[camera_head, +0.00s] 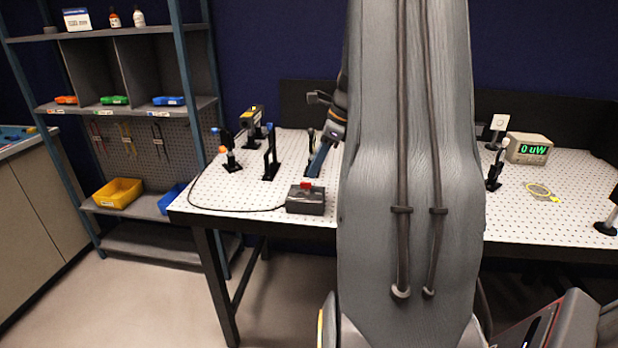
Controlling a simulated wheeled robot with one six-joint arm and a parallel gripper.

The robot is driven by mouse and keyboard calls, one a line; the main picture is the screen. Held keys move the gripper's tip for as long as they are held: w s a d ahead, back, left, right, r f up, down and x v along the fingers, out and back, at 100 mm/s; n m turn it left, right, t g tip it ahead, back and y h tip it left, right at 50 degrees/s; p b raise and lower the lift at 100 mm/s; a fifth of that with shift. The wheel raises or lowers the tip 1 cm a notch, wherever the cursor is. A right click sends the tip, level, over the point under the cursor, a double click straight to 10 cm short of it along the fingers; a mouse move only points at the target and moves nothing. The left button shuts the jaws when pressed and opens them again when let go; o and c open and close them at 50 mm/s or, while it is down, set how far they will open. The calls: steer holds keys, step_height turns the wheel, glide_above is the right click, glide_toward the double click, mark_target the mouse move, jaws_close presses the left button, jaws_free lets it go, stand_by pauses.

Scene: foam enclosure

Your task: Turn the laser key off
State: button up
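A dark box (305,199) with a red part (306,185) on its top sits at the front edge of the perforated white table. It looks like the laser key box; a black cable runs from its left side. The key's angle is too small to tell. My gripper (317,161) points down just behind and above the box, with a blue-grey finger showing. Whether it touches the red part cannot be told. The rest of my gripper and arm is partly hidden by my grey column. A meter (528,149) on the right reads "0 uW" in green.
Several black optics posts, such as one on the left (270,160) and one on the right (494,170), stand on the table (212,190). A yellow-black device (251,120) stands at the back left. A shelf rack with a yellow bin (118,193) is at left. The floor before it is clear.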

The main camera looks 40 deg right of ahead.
mark_target(307, 182)
steer(key=shift+p+x, duration=0.55)
steer(key=shift+x, duration=2.2)
jaws_close()
